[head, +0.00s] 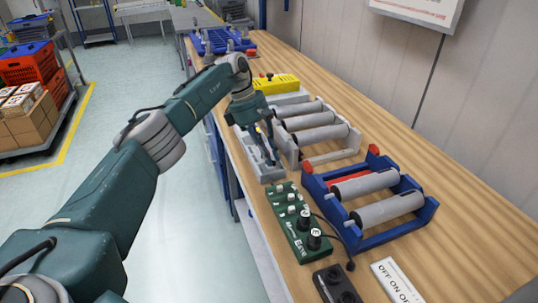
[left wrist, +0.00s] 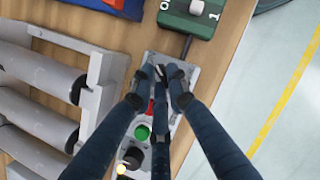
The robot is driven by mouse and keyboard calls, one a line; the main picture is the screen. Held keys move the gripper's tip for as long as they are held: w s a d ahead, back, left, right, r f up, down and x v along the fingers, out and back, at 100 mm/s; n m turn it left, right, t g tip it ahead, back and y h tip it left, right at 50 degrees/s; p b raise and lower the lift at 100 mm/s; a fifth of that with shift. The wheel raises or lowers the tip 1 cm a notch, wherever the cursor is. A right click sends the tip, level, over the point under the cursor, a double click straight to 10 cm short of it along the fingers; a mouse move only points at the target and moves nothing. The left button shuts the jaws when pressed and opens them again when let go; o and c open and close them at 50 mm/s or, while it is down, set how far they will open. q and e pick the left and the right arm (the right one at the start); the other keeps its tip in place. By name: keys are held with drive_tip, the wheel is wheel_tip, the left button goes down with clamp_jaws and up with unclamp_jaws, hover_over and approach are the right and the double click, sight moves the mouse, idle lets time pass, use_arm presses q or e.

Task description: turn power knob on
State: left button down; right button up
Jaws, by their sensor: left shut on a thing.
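A grey control box (head: 269,177) sits on the wooden bench below my left arm. In the left wrist view the control box (left wrist: 168,59) has a red button (left wrist: 150,106), a green button (left wrist: 142,132), and a black knob (left wrist: 133,157) near a lit yellow lamp (left wrist: 121,169). My left gripper (head: 273,161) points down at the near end of this box. In the left wrist view the left gripper (left wrist: 163,74) has its fingers closed around a small part there, seemingly the power knob, which the fingertips mostly hide. My right gripper is out of view.
A green box (head: 288,217) with white switches and black knobs stands close in front. Grey rollers (head: 310,121) and a blue roller stand (head: 432,207) are on the right. A yellow box (head: 277,83) lies farther back.

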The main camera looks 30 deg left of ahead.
sight(264, 163)
use_arm(q)
drive_tip(key=shift+m, duration=0.4)
drive_tip(key=c, duration=1.7)
unclamp_jaws()
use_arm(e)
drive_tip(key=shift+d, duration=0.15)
use_arm(q)
drive_tip(key=v, duration=0.5)
drive_tip(key=shift+w+r, duration=0.15)
drive_tip(key=shift+v, duration=1.15)
